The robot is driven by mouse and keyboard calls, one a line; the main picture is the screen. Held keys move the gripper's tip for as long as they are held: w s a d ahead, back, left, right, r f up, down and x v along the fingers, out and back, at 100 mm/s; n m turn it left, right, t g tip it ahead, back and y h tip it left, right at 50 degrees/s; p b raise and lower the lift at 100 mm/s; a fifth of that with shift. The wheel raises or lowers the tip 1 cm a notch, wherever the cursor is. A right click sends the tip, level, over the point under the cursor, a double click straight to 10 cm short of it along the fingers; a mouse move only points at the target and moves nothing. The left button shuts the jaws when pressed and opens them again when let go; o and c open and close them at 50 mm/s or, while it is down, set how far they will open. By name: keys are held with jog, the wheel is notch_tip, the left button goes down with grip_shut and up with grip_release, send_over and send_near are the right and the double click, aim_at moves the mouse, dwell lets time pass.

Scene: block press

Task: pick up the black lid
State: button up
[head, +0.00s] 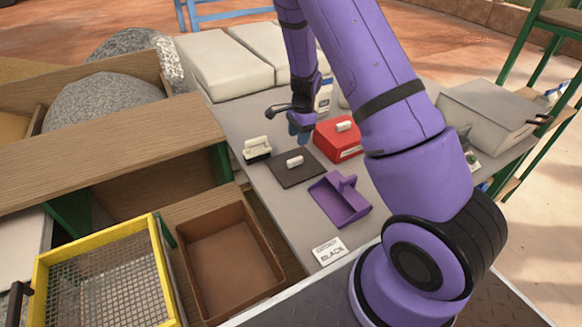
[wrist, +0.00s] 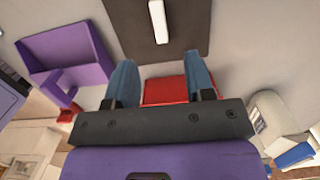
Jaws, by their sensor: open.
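The black lid (head: 292,174) is a flat dark square plate with a white bar handle (head: 295,161), lying on the grey table. In the wrist view the lid (wrist: 185,45) is at the top, with its handle (wrist: 158,20) upright in the picture. My gripper (head: 299,133) is above the table, behind the lid in the head view, and touches nothing that I can see. In the wrist view its two blue fingers (wrist: 161,82) are spread with nothing held between them. The lid lies beyond the fingertips.
A red box (head: 335,137) with a white handle is right of the lid. A purple tray (head: 335,210) is in front. A cream-and-black piece (head: 257,146) is at left. A "BLACK" card (head: 329,252) lies near the front. A grey box (head: 485,125) stands at right.

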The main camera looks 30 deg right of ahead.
aim_at(295, 159)
jog(key=f, duration=0.7)
jog(key=a+f, duration=0.1)
jog(key=f, duration=0.2)
jog(key=shift+a+f, duration=0.1)
jog(key=shift+f, duration=0.1)
grip_shut()
